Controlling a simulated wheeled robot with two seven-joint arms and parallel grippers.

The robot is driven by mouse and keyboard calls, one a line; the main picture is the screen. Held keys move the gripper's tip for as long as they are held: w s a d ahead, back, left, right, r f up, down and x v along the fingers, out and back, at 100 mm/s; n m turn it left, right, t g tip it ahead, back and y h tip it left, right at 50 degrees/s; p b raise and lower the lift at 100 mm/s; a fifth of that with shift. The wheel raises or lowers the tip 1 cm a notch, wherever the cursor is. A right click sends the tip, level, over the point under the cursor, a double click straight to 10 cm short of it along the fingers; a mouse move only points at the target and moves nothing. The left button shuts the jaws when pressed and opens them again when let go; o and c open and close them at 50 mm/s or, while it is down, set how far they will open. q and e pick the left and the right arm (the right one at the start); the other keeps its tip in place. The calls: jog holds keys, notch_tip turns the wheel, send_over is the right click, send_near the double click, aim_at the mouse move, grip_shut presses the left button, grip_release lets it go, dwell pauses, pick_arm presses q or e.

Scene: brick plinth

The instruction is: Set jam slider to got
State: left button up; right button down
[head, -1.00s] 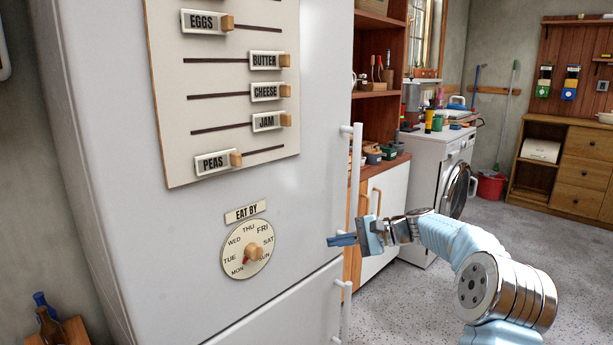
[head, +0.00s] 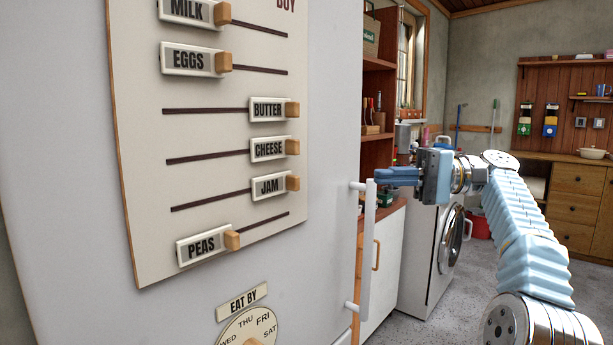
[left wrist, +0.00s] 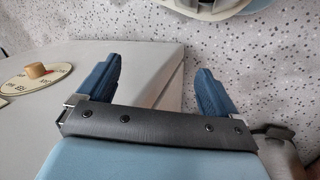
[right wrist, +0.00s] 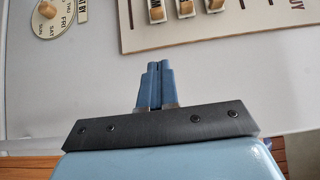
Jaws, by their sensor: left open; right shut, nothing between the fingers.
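The board (head: 140,140) on the white fridge door carries horizontal slider slots. The jam slider (head: 270,187), a white label with a wooden knob, sits at the right end of its slot, under the cheese slider (head: 268,149) and above the peas slider (head: 205,246). No "got" marking is readable. My right gripper (head: 378,175) is shut and empty, right of the jam knob and apart from it, near the top of the door handle. In the right wrist view its closed fingers (right wrist: 157,68) point toward the board's edge. My left gripper (left wrist: 155,82) is open and empty, outside the head view.
The vertical door handle (head: 369,245) stands out from the door close below my right gripper. The eat-by dial (head: 247,330) is under the board. Butter (head: 270,109), eggs (head: 190,61) and milk sliders (head: 188,10) are above. A washing machine (head: 420,260) stands behind, at right.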

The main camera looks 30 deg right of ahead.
jog(key=shift+s+r, duration=0.1)
jog(key=b, duration=0.1)
send_near(278, 186)
jog(key=w+a, duration=0.2)
jog(key=shift+w+a+r, duration=0.15)
jog(key=shift+w+a, duration=0.05)
jog(key=shift+w, duration=0.15)
dwell(0.4)
